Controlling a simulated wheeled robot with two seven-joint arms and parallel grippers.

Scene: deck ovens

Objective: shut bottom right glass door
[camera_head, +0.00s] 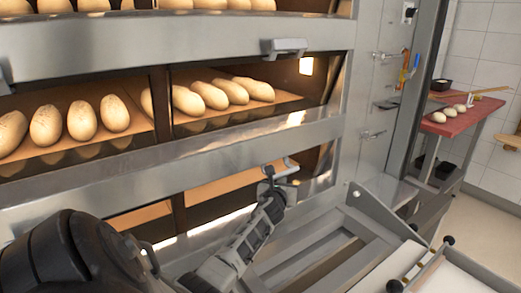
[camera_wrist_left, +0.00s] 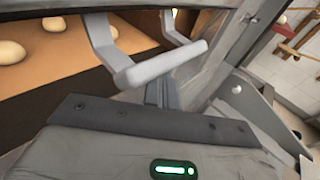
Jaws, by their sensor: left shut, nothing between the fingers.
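The bottom right deck opening (camera_head: 232,178) shows a lit orange floor in the head view. The door's handle (camera_head: 287,166) is at its right part. In the wrist view the handle is a pale bar (camera_wrist_left: 160,64) on two bent brackets. The glass itself is hard to make out, and I cannot tell how far the door stands open. My left gripper (camera_head: 271,180) is shut and empty, close to the handle. In the wrist view its fingers (camera_wrist_left: 162,93) are just below the bar, partly hidden by it; contact is unclear. My right gripper is out of view.
The deck above holds several loaves (camera_head: 210,95), with a handle (camera_head: 284,47) over it. A grey metal frame (camera_head: 310,250) stands low in front of the oven. A red table (camera_head: 462,121) with bread is at the far right. Floor shows free at the right edge.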

